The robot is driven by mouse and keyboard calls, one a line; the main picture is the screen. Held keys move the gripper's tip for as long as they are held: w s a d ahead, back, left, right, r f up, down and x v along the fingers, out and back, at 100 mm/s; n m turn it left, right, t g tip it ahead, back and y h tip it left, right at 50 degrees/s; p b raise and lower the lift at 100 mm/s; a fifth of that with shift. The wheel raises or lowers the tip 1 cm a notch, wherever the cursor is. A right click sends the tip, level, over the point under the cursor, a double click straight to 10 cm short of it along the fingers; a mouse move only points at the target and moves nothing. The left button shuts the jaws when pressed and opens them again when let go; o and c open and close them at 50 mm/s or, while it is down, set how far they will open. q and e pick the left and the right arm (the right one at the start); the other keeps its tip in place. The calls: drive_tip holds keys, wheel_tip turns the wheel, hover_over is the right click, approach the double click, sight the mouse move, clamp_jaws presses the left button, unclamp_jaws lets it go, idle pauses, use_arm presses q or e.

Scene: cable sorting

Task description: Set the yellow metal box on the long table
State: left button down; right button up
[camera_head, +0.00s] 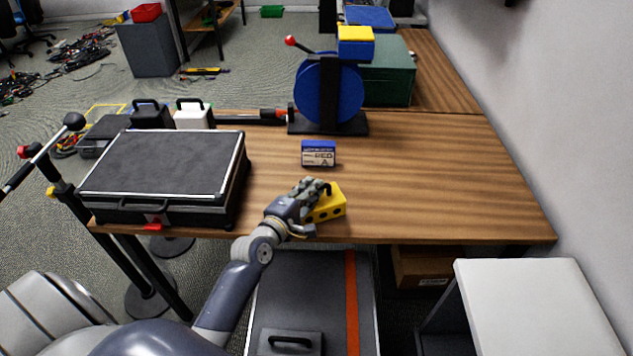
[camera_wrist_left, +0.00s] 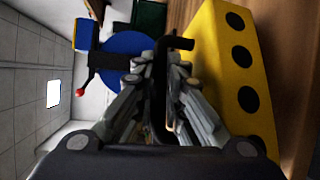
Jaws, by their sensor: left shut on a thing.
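The yellow metal box (camera_head: 335,205), with round dark holes in its side, is at the front part of the long wooden table (camera_head: 420,205). My left gripper (camera_head: 322,188) is at the box's top left and is shut on its black handle. In the left wrist view the dark handle (camera_wrist_left: 180,43) runs between my left gripper's fingers (camera_wrist_left: 158,85), and the yellow box (camera_wrist_left: 225,60) fills the right side. The box is at or very close to the tabletop; I cannot tell whether it touches. My fingers hide part of it. My right gripper is not in view.
A blue-and-white box (camera_head: 318,153) stands just behind. A large black case (camera_head: 165,165) lies to the left. A blue cable reel (camera_head: 328,95) and a green case (camera_head: 388,75) stand at the back. The tabletop to the right is clear.

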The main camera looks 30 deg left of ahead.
use_arm(q)
drive_tip(key=shift+w+a+f, duration=0.2)
drive_tip(key=shift+w+f, duration=0.4)
drive_tip(key=shift+w, duration=0.3)
drive_tip(key=shift+w+a+f, duration=0.25)
drive_tip(key=shift+w+f, duration=0.35)
drive_tip(key=shift+w, duration=0.35)
drive_tip(key=shift+w+a+f, duration=0.2)
drive_tip(key=shift+w+f, duration=0.4)
drive_tip(key=shift+w, duration=0.3)
drive_tip(key=shift+f, duration=0.1)
drive_tip(key=c, duration=1.7)
unclamp_jaws()
drive_tip(key=shift+s+f, duration=0.15)
drive_tip(key=shift+o, duration=0.2)
drive_tip(key=s, duration=0.4)
drive_tip(key=s+r, duration=0.1)
drive_tip(key=s, duration=0.3)
drive_tip(key=s+r, duration=0.1)
drive_tip(key=s, duration=0.3)
drive_tip(key=shift+b, duration=0.4)
